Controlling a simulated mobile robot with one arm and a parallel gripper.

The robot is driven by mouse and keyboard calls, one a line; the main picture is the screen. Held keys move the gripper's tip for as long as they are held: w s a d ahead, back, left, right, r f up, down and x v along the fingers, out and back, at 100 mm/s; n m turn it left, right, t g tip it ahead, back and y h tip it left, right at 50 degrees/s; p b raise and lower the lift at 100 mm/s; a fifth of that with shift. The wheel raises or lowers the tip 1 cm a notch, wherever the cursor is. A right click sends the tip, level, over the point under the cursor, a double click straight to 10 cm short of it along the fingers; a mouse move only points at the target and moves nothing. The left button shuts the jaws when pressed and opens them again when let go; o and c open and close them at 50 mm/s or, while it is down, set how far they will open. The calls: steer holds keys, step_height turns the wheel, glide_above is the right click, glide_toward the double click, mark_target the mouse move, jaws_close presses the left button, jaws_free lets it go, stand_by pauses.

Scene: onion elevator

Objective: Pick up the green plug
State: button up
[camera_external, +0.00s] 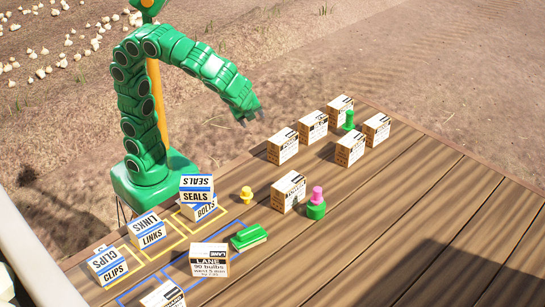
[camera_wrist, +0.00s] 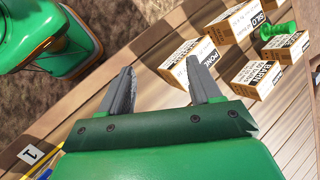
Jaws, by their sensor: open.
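A green plug (camera_external: 349,121) stands on the wooden deck among the white-sided cardboard boxes at the back right. It also shows in the wrist view (camera_wrist: 277,31) at the upper right, between boxes, its lower part partly hidden. My gripper (camera_external: 250,116) is in the air near the far edge of the deck, left of the boxes and apart from the plug. In the wrist view my gripper (camera_wrist: 160,78) is open, with nothing between its two grey fingers. A pink plug (camera_external: 317,194) stands on a green round base (camera_external: 316,210), and a yellow plug (camera_external: 246,194) stands alone.
Several boxes surround the green plug, including a front one (camera_external: 350,148) and a left one (camera_external: 283,146). Another box (camera_external: 288,191) is beside the pink plug. The right side of the deck (camera_external: 430,220) is clear.

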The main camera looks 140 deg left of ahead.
steer(key=w+a+m+g+y, duration=0.15)
steer(key=w+a, duration=0.25)
steer(key=a, duration=0.4)
steer(key=w+a+m+t+y, duration=0.1)
steer(key=w+a+m+y, duration=0.15)
steer(key=w+a, duration=0.45)
steer(key=m+g+y, duration=0.1)
steer(key=m+y, duration=0.2)
steer(key=m, duration=0.3)
glide_above(351, 115)
steer(key=d, duration=0.4)
step_height(351, 115, down, 4)
step_height(351, 115, down, 4)
steer(key=shift+w+f, duration=0.1)
steer(key=shift+w, duration=0.05)
steer(key=shift+x, duration=3.8)
steer(key=shift+d+f, duration=0.1)
steer(key=shift+f, duration=0.1)
steer(key=c, duration=1.1)
steer(key=shift+r, duration=0.1)
